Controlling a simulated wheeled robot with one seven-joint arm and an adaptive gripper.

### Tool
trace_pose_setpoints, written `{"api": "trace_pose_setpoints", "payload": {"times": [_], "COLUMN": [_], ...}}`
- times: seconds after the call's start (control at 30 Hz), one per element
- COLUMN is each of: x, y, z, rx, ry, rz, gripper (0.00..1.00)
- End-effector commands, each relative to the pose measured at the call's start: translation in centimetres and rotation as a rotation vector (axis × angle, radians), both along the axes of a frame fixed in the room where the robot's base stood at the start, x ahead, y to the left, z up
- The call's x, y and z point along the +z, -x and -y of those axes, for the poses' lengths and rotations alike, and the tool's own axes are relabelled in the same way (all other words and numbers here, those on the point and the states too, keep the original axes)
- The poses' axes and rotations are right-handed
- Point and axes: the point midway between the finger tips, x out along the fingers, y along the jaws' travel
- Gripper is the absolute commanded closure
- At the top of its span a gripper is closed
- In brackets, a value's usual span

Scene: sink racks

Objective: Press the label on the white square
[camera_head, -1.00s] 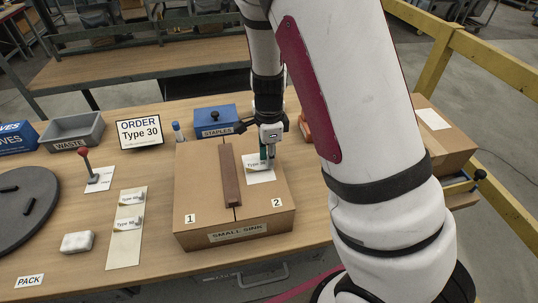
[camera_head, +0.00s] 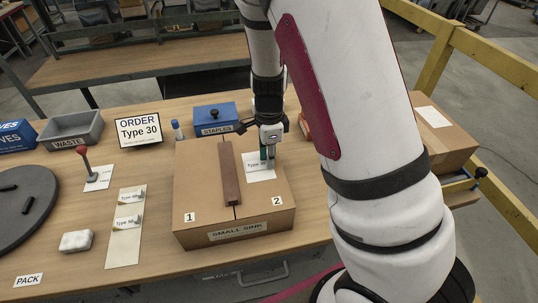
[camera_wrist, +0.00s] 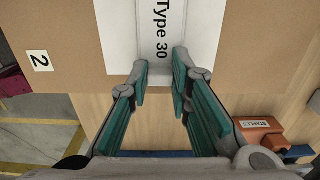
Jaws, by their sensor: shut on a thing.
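The white square (camera_head: 262,176) lies on the right half of the box top, near the 2 mark. The label (camera_head: 256,164), printed Type 30, lies over the far part of the square and looks nearly flat. My gripper (camera_head: 267,155) is at the label's far edge, pointing down. In the wrist view my gripper (camera_wrist: 161,78) has a green-padded finger on each side of the label (camera_wrist: 161,30), shut on its near end. The white square (camera_wrist: 118,35) shows on both sides of the label there. The exact contact between label and square is hidden.
The cardboard box (camera_head: 197,190) has a brown strip (camera_head: 229,175) along its middle seam. A backing strip (camera_head: 124,245) with other labels lies to the left. A blue staples box (camera_head: 214,117) stands behind, and an order sign (camera_head: 139,131) beside it. The front left table is partly clear.

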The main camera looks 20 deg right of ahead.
Motion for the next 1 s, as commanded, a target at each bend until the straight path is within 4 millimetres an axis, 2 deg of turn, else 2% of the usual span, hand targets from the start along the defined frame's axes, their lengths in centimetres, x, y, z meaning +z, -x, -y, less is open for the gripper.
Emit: {"api": "trace_pose_setpoints", "payload": {"times": [0.43, 0.47, 0.53, 0.87, 1.0], "x": [-0.08, -0.09, -0.09, -0.02, 0.80], "y": [0.07, 0.07, 0.07, 0.03, -0.06], "z": [-0.02, -0.02, -0.02, -0.03, -0.09], "rx": [0.000, 0.000, 0.000, 0.000, 0.002], "ry": [0.001, 0.001, 0.001, 0.000, -0.001], "rz": [-0.002, -0.002, -0.002, -0.001, 0.001], "gripper": [0.95, 0.74, 0.58, 0.57, 0.57]}}
